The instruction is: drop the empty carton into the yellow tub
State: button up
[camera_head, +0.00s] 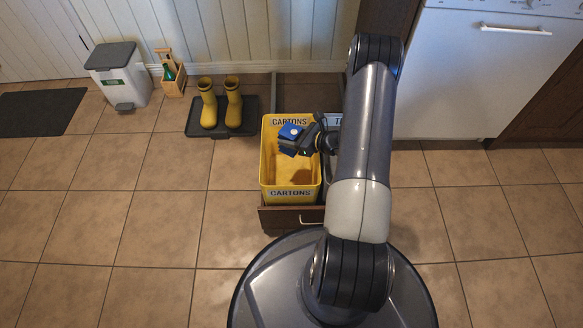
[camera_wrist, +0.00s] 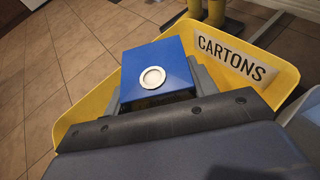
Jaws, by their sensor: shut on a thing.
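The carton (camera_head: 290,133) is blue with a round white cap; it also shows in the wrist view (camera_wrist: 172,68). My gripper (camera_head: 306,138) is shut on it, with dark fingers on both sides of it in the wrist view (camera_wrist: 158,85). The yellow tub (camera_head: 268,172) is labelled CARTONS and sits in a pulled-out drawer. The carton is over the tub's opening, toward its far end. The tub's wall and label also show in the wrist view (camera_wrist: 262,60). The carton's lower part is hidden in the wrist view.
Beside the tub is a second bin (camera_head: 334,120), mostly hidden by my arm. The drawer front (camera_head: 285,217) has a metal handle. Yellow boots (camera_head: 233,103) stand on a dark tray behind left. A white pedal bin (camera_head: 120,77) and a bottle crate (camera_head: 172,78) stand farther back.

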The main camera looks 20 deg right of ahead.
jog(key=o, duration=1.1)
jog(key=shift+c, duration=0.2)
jog(key=p+v, duration=0.3)
jog(key=v, duration=0.7)
jog(key=shift+s+d, duration=0.25)
jog(key=shift+s, duration=0.05)
jog(key=shift+r, duration=0.1)
